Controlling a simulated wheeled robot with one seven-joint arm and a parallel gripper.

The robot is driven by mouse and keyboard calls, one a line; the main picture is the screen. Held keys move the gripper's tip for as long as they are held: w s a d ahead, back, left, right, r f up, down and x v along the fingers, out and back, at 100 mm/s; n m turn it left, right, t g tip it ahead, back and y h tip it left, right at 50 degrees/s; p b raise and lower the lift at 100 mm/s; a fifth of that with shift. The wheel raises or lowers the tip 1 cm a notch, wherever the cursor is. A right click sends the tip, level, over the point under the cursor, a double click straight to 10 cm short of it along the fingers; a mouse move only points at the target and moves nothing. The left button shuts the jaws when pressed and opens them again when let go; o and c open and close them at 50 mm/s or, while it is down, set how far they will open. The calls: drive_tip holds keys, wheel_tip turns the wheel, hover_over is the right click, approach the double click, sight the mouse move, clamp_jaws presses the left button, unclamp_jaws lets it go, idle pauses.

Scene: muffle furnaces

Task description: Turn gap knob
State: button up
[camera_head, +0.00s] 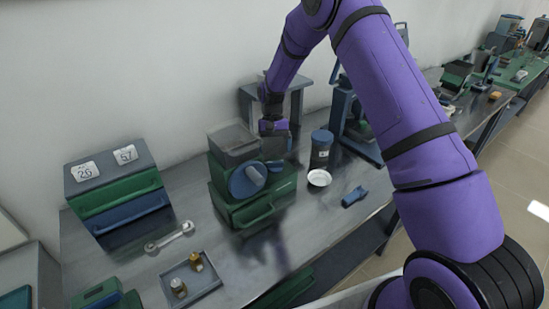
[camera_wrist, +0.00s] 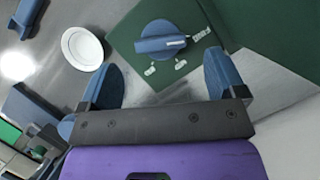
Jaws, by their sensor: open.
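The blue gap knob (camera_wrist: 163,42) is a round disc with a raised bar and a white line on it. It sits on a green panel with small white labels, centred near the top of the wrist view. The green machine (camera_head: 228,196) stands mid-bench in the head view, with a clear-walled hopper and a large blue round part (camera_head: 245,180) on its front. My gripper (camera_wrist: 162,74) is open and empty. Its blue fingers lie either side of the knob in the picture, apart from it. In the head view my gripper (camera_head: 274,148) hangs over the machine's right rear, where the knob is hard to make out.
A white dish (camera_head: 319,178), a dark jar (camera_head: 321,148) and a blue scoop-like piece (camera_head: 355,197) lie right of the machine. A tray (camera_head: 204,284) with small bottles, a spanner-like tool (camera_head: 169,237) and a drawer box (camera_head: 118,192) are left. A grey stand (camera_head: 300,92) is behind.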

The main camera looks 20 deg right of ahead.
drive_tip(key=v, duration=0.6)
drive_tip(key=shift+r, duration=0.2)
drive_tip(key=s+d+r+t, duration=0.1)
drive_tip(key=s+r+t, duration=0.1)
drive_tip(key=s+r, duration=0.45)
drive_tip(key=s+d+r+n+t, duration=0.1)
drive_tip(key=s+r, duration=0.3)
drive_tip(key=r, duration=0.6)
drive_tip(key=s+d+r+t, duration=0.2)
drive_tip(key=s+r, duration=0.4)
drive_tip(key=r, duration=0.2)
drive_tip(key=s+d+r+t, duration=0.1)
drive_tip(key=s+r+t, duration=0.1)
drive_tip(key=s, duration=1.1)
drive_tip(key=s+d+r+n+t, duration=0.1)
drive_tip(key=s+r+t, duration=0.1)
drive_tip(key=s, duration=1)
drive_tip(key=shift+s+d+r+t+h, duration=0.2)
drive_tip(key=shift+s+t+h, duration=0.2)
